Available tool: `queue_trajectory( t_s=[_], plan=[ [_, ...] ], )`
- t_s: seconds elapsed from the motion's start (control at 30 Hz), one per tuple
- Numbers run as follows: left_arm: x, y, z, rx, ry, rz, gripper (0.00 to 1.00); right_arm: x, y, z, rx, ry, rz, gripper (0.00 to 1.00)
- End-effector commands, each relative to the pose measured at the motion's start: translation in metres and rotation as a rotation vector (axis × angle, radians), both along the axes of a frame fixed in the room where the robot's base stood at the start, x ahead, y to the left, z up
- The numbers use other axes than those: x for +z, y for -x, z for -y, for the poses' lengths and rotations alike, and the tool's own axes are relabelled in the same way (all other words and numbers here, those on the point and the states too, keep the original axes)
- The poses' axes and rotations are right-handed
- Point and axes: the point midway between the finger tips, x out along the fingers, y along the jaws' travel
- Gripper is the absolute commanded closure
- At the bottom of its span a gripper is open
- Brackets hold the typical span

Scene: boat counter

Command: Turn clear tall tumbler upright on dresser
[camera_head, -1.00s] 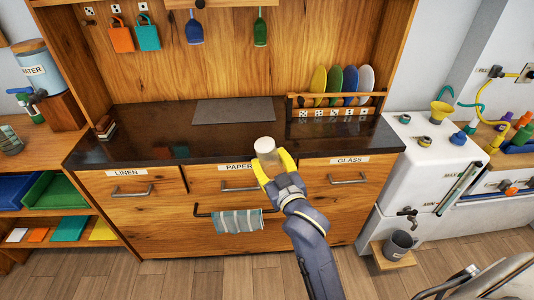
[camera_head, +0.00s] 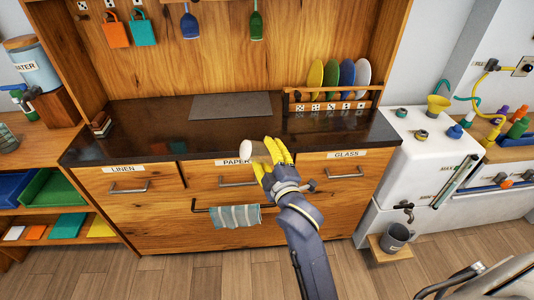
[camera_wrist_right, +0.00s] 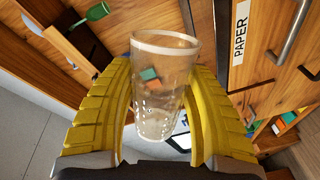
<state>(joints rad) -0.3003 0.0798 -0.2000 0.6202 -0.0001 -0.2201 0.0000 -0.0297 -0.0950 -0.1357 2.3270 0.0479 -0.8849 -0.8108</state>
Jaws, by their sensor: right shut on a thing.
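My right gripper (camera_head: 270,156) is shut on the clear tall tumbler (camera_head: 253,153), in front of the dresser's dark top (camera_head: 150,122), by the PAPER drawer. In the head view the tumbler looks tilted, one end toward the left. In the right wrist view the clear tumbler (camera_wrist_right: 165,85) stands between the two yellow fingers of the right gripper (camera_wrist_right: 160,100), its wide rim at the top of the picture and its narrower base nearer the palm. It looks empty. My left gripper is in neither view.
A grey mat (camera_head: 235,106) lies at the back of the dresser top. A rack (camera_head: 330,103) with several coloured plates stands at its back right. Small stacked blocks (camera_head: 101,124) sit at the left edge. Most of the dark top is clear.

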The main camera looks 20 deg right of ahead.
Motion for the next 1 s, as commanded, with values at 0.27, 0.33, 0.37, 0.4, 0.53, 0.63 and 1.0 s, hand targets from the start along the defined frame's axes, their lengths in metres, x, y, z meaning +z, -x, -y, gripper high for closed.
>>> queue_trajectory(
  t_s=[0.27, 0.33, 0.37, 0.4, 0.53, 0.63, 1.0],
  plan=[
    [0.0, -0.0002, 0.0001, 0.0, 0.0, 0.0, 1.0, 0.0008, 0.0001, 0.0, 0.002, 0.511, 0.03, 0.88],
    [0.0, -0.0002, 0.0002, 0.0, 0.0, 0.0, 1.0, 0.0006, 0.0001, 0.0001, 0.002, 0.644, 0.037, 0.88],
    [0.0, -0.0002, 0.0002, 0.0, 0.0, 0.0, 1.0, 0.0007, 0.0001, 0.0, 0.002, 0.7, 0.04, 0.88],
    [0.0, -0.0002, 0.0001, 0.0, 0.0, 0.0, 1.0, 0.0007, 0.0001, 0.0005, 0.001, 0.774, 0.044, 0.88],
    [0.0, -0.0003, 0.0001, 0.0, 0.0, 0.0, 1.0, 0.0008, -0.0001, 0.0003, 0.001, 1.018, 0.056, 0.88],
    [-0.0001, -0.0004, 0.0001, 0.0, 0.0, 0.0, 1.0, 0.0008, -0.0001, 0.0003, 0.001, 1.203, 0.067, 0.88],
    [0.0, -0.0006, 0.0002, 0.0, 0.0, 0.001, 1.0, 0.0011, -0.0002, 0.0005, -0.001, 1.714, 0.094, 0.88]
  ],
)
